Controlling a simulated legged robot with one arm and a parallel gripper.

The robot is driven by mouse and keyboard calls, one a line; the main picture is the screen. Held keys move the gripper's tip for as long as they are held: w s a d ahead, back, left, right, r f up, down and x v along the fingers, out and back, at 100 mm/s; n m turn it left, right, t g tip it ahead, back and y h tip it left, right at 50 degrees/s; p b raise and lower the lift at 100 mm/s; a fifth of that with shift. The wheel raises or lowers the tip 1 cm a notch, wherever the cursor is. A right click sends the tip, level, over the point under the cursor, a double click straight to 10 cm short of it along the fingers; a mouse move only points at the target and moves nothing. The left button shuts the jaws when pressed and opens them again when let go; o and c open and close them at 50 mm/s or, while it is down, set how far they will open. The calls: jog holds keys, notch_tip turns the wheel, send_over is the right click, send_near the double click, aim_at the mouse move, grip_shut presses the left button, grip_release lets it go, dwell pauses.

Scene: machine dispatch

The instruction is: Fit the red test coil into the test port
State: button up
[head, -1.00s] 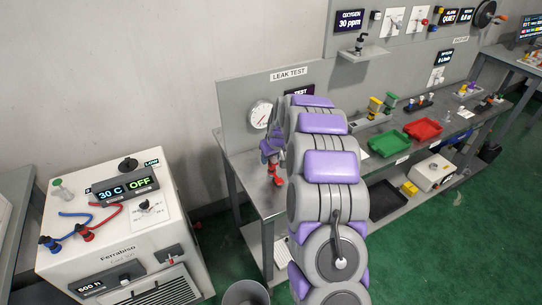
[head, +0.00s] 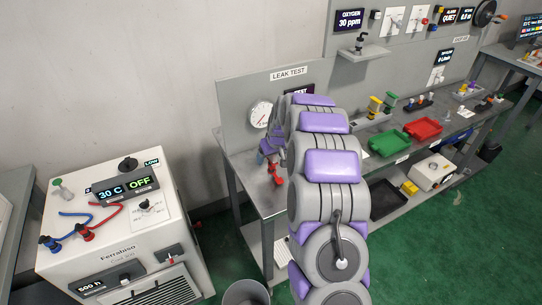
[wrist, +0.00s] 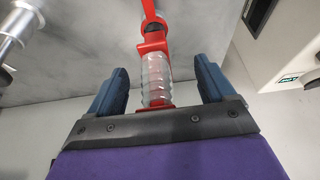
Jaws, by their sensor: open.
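In the wrist view a clear ribbed cylinder with red ends, which looks like the red test coil (wrist: 157,80), stands between the two blue fingers of my gripper (wrist: 157,90). The fingers are apart, with a gap on each side of it. A red strap or handle runs from its far end to the top edge. In the head view red parts (head: 275,172) show below my gripper (head: 268,155) at the leak test bench. My arm hides much of this spot. I cannot make out the test port for certain.
The leak test panel has a round gauge (head: 260,114). A green tray (head: 392,143) and a red tray (head: 422,129) lie farther right on the bench. A white machine (head: 120,225) with red and blue hoses stands at left. A silver cylinder (wrist: 15,28) shows in the wrist view.

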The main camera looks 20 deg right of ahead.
jog(key=shift+r, duration=0.1)
jog(key=shift+r+p, duration=1.1)
jog(key=shift+r, duration=1.8)
